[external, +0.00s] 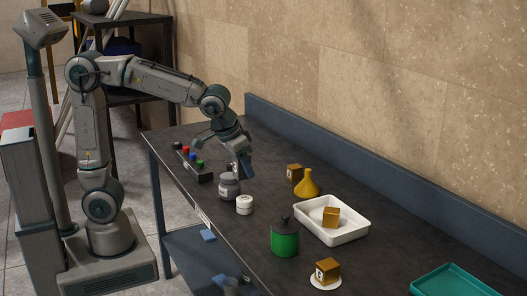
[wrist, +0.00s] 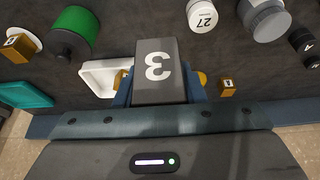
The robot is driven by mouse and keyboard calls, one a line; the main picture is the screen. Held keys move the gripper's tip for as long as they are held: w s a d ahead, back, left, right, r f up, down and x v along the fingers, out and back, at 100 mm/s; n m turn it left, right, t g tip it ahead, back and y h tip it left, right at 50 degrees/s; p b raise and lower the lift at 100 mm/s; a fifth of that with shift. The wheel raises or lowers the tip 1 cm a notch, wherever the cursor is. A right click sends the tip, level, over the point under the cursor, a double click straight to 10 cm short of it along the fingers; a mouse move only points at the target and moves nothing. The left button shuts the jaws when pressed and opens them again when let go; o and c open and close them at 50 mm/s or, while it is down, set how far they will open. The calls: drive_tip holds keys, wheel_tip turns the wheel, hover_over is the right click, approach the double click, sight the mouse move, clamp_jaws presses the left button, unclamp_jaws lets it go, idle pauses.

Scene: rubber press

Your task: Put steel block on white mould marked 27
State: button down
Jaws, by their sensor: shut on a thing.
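My gripper (wrist: 160,92) is shut on the steel block (wrist: 155,62), a grey block with a white 3 on its face. In the external view my gripper (external: 241,164) is above the table, near the back of the grey jar; the block is hard to make out there. The white mould marked 27 (wrist: 201,16) is a small round white piece at the top of the wrist view, apart from the block. In the external view the white mould (external: 244,205) stands on the table beside the grey jar, in front of my gripper.
The grey jar (external: 229,187) stands close to the mould. A rack of coloured-top bottles (external: 198,168) is to the left. A yellow funnel (external: 307,185), white tray (external: 354,235), green canister (external: 285,239), several brass cubes (external: 294,172) and a teal tray (external: 452,281) lie to the right.

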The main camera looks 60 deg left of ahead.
sight(236, 173)
drive_tip(key=s, duration=0.3)
drive_tip(key=shift+s+d+f, duration=0.1)
drive_tip(key=shift+s+d, duration=0.05)
drive_tip(key=shift+d, duration=0.1)
drive_tip(key=w+a+f, duration=0.4)
drive_tip(key=w+a, duration=0.1)
drive_tip(key=w+a+f+p, duration=0.1)
drive_tip(key=w+a+f, duration=0.2)
drive_tip(key=shift+a, duration=0.15)
drive_tip(key=shift+s+f, duration=0.1)
drive_tip(key=shift+f, duration=1.85)
drive_tip(key=shift+f, duration=0.2)
drive_tip(key=c, duration=0.9)
unclamp_jaws()
